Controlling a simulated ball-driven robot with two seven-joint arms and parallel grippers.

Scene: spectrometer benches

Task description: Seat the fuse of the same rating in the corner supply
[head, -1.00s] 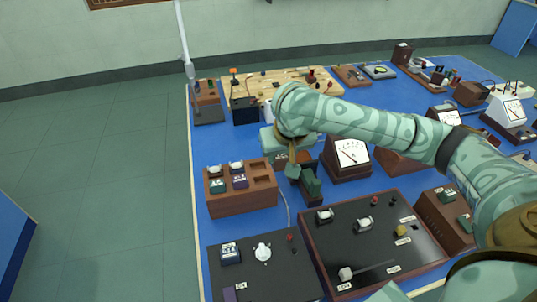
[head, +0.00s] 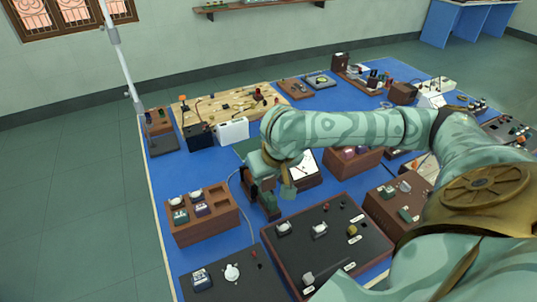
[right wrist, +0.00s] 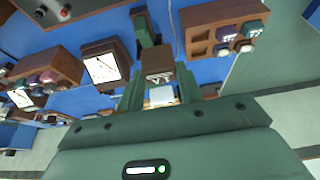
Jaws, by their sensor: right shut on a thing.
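My right gripper (head: 268,200) is above the blue bench, between the wooden fuse rack (head: 205,236) and the dark panel. It also shows in the right wrist view (right wrist: 159,88), its fingers shut on a small brown block with a pale marking (right wrist: 158,64), likely a fuse. Its rating is not legible. The rack holds a green-fronted fuse (head: 181,217) and a purple-fronted fuse (head: 201,210), both with white tops; its right-hand compartments look empty. My left gripper is not in view.
A dark panel in a wooden frame (head: 330,245) with white-topped parts lies right of the gripper. A meter box (head: 304,170) stands close behind the fingers, partly covered. A white box (head: 232,130) and wooden board (head: 215,105) are farther back. Little bench around the gripper is clear.

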